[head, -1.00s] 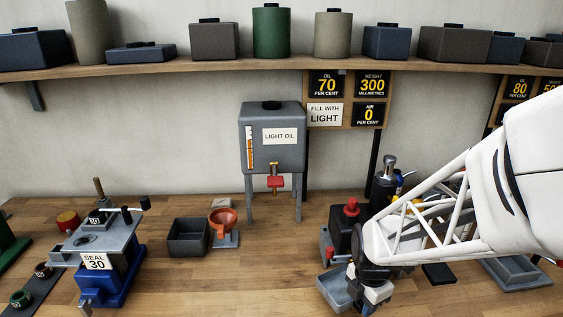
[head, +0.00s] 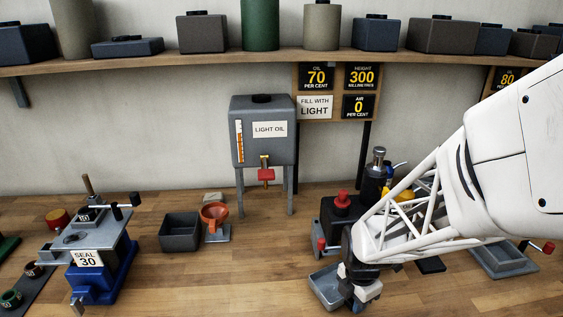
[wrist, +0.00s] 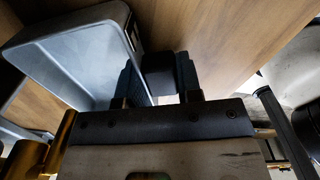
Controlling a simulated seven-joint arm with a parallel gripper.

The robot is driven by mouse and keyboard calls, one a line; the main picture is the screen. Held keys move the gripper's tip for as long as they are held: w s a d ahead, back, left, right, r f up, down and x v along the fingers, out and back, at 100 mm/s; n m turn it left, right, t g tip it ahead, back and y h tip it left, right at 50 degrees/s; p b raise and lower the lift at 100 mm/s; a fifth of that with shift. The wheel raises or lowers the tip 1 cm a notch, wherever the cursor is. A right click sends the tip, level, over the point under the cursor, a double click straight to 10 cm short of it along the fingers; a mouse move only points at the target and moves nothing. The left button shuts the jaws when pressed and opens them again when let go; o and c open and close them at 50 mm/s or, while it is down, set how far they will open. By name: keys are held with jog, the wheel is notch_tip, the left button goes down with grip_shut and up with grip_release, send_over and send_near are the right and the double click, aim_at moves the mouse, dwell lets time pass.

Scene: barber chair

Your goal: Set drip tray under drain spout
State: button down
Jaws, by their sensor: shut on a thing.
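The drip tray, a shallow blue-grey open tray (head: 325,288), is at the front of the bench, beside and left of my gripper (head: 352,296). It looks empty. In the wrist view the tray (wrist: 85,60) fills the upper left. There my gripper (wrist: 158,78) is shut on a dark block at the tray's side, which looks like its grip. I cannot tell whether the tray touches the bench. A black unit with a red cap (head: 341,203) and a red side knob (head: 320,243) stands just behind the tray. I cannot make out its drain spout, partly hidden by my arm.
A grey light oil tank (head: 262,130) on legs has a red-handled tap (head: 265,175). A dark open box (head: 180,232) and an orange funnel (head: 214,216) stand left of centre. A blue seal press (head: 100,265) is farther left. The front middle bench is clear.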

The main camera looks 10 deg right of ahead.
dwell(0.3)
jog(key=c, duration=0.8)
grip_release()
jog(key=shift+f, duration=0.1)
notch_tip(320, 180, up, 12)
jog(key=shift+r, duration=0.15)
dwell(0.5)
jog(key=shift+s+a+r+m+t, duration=0.6)
jog(key=shift+s+r+m, duration=1.2)
jog(key=shift+m, duration=1.95)
jog(key=shift+s+a+r+m+t, duration=0.25)
jog(key=shift+s+a+r+m, duration=0.5)
jog(key=shift+s+r+m, duration=2.05)
jog(key=shift+s+a+r+m+t, duration=0.45)
jog(key=shift+s+a+r+m, duration=0.25)
jog(key=shift+m, duration=4.05)
